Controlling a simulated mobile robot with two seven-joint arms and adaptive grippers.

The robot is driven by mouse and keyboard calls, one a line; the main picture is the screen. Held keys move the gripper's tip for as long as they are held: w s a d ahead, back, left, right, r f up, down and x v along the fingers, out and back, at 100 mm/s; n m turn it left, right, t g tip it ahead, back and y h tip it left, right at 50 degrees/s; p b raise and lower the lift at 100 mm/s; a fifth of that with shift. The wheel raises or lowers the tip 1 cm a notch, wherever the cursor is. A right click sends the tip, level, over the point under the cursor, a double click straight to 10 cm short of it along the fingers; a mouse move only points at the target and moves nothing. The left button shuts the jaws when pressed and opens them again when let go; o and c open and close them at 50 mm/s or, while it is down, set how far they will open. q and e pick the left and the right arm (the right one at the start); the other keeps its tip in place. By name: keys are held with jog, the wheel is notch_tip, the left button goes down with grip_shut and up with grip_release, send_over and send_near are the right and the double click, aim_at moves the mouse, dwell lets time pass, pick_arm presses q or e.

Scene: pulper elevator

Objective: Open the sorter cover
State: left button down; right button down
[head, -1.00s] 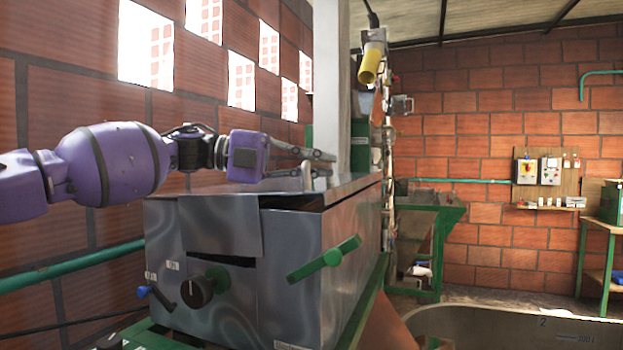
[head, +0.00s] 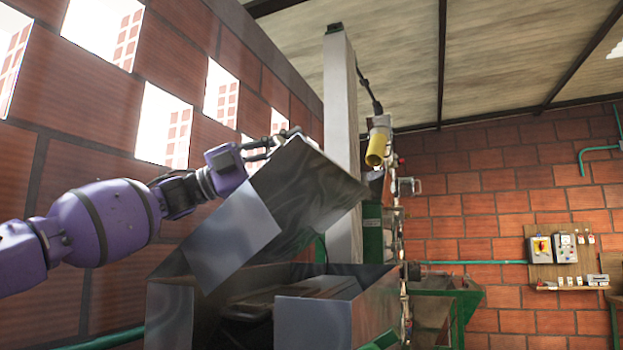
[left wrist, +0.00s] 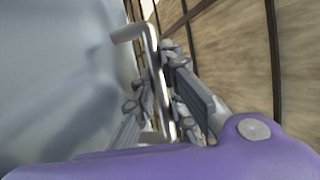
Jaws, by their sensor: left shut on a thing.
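The metal sorter cover (head: 285,205) is raised and tilted steeply, its right side lifted, above the grey metal sorter box (head: 318,318). The open inside of the box shows below it. My left gripper (head: 290,138) is at the cover's upper edge. In the left wrist view my left gripper (left wrist: 165,118) is shut on the cover's bent metal handle (left wrist: 152,75), with the grey cover surface filling the left side. My right gripper is in neither view.
A white post (head: 342,130) stands right behind the cover. A brick wall with bright openings (head: 165,125) runs close behind my left arm. A yellow cylinder (head: 376,148) hangs right of the post. A switch board (head: 560,255) is on the far wall.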

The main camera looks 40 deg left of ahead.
pick_arm(q)
jog(key=shift+n+t+h, duration=0.3)
jog(key=shift+n+t, duration=0.2)
jog(key=shift+t, duration=0.3)
jog(key=shift+s+a+r, duration=0.2)
jog(key=shift+a+r, duration=0.55)
jog(key=shift+a, duration=0.05)
jog(key=shift+s+a+r, duration=0.2)
jog(key=shift+a+r, duration=0.5)
jog(key=shift+a, duration=0.1)
jog(key=c, duration=1.8)
grip_release()
jog(key=shift+o, duration=0.2)
jog(key=v, duration=1.2)
jog(key=shift+a, duration=0.1)
